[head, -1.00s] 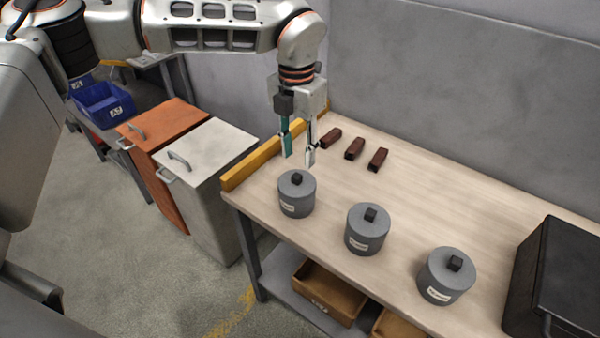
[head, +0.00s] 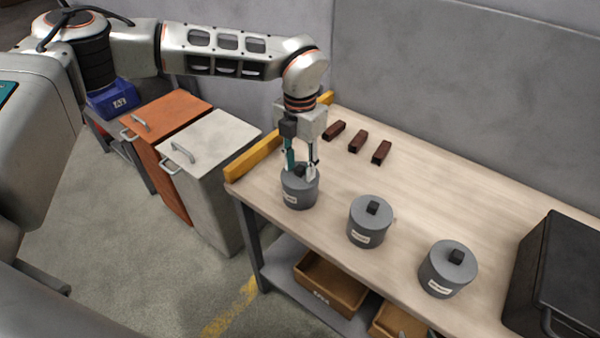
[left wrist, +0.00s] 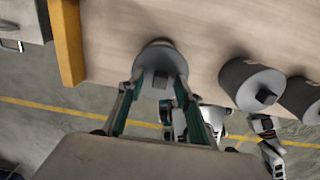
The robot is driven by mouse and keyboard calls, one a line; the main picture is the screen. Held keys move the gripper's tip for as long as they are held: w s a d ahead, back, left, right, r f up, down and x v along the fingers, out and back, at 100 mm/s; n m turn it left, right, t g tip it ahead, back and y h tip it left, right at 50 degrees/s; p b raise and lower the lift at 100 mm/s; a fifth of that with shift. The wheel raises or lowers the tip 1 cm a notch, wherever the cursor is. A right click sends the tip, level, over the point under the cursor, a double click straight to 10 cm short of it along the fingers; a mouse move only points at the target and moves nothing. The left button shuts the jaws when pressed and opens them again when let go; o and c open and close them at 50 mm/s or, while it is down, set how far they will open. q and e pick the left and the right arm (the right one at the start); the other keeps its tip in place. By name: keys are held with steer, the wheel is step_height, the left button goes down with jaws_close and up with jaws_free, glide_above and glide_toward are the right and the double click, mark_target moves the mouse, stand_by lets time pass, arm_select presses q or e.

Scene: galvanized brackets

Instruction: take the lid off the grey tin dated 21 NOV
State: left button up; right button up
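Three grey lidded tins with dark square knobs and white labels stand in a row on the bench: a left tin (head: 299,196), a middle tin (head: 367,229) and a right tin (head: 443,277). The label dates are too small to read. My left gripper (head: 300,174) points down at the left tin, its fingers on either side of the lid knob. In the left wrist view the fingers are apart, with the knob (left wrist: 161,81) between them and gaps showing. The lid is on. My right gripper cannot be made out clearly; parts of my body show at the lower right there.
Three dark brown blocks (head: 357,141) lie behind the tins on the bench (head: 440,190). A yellow rail (head: 254,160) edges the bench's left end. A black case (head: 560,275) stands at the right. Brown bins (head: 330,283) sit on the shelf below.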

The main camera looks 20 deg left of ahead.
arm_select(q)
jaws_close()
steer(key=shift+r, duration=0.1)
